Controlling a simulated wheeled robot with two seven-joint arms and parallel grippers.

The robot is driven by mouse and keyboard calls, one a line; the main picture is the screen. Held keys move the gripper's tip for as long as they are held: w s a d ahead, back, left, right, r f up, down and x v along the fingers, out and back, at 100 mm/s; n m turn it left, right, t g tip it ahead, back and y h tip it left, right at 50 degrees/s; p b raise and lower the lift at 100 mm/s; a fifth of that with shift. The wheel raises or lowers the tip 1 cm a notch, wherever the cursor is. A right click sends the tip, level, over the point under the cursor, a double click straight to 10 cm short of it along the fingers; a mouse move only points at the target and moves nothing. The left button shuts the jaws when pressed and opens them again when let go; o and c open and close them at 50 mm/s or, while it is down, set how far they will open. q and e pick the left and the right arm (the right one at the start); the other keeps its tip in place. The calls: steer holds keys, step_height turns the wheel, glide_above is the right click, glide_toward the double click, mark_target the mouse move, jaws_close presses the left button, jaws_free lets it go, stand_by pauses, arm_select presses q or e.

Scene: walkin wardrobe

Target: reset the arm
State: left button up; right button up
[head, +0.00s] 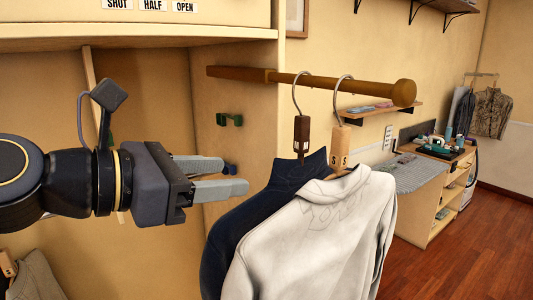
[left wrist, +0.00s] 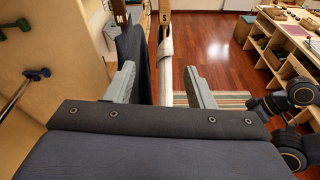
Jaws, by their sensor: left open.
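My left gripper (head: 222,178) comes in from the left in the head view. Its two grey fingers are apart with nothing between them, and they point toward the hanging clothes. In the left wrist view the open fingers (left wrist: 165,85) also show, with the garments beyond them. A dark navy garment (head: 240,225) and a white garment (head: 325,235) hang on hooks from a wooden rail (head: 330,84), just right of my fingertips. In the head view the fingers appear apart from the clothes. My right gripper is not clearly in view.
A wardrobe panel (head: 235,150) with a green hook (head: 229,120) stands behind my left gripper. A small shelf (head: 380,110) is on the wall. A counter (head: 430,200) stands at the right. The wooden floor (head: 440,265) is open at lower right.

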arm_select(q)
steer(key=s+a+f+m+g+y, duration=0.1)
steer(key=s+a+f+m+y, duration=0.1)
steer(key=s+a+f+m, duration=0.2)
steer(key=s+a+f+m+g+y, duration=0.1)
steer(key=s+a+f+m+y, duration=0.2)
steer(key=f+m, duration=0.8)
steer(key=s+a+f+m+g+y, duration=0.1)
steer(key=s+a+f+m+y, duration=0.2)
steer(key=f, duration=1.7)
steer(key=s+a+m, duration=0.2)
steer(key=a+m, duration=0.1)
steer(key=m, duration=0.1)
steer(key=shift+s+a+m+g, duration=0.25)
steer(key=shift+a+m+g, duration=0.05)
steer(key=shift+a+g, duration=0.1)
steer(key=shift+c, duration=0.3)
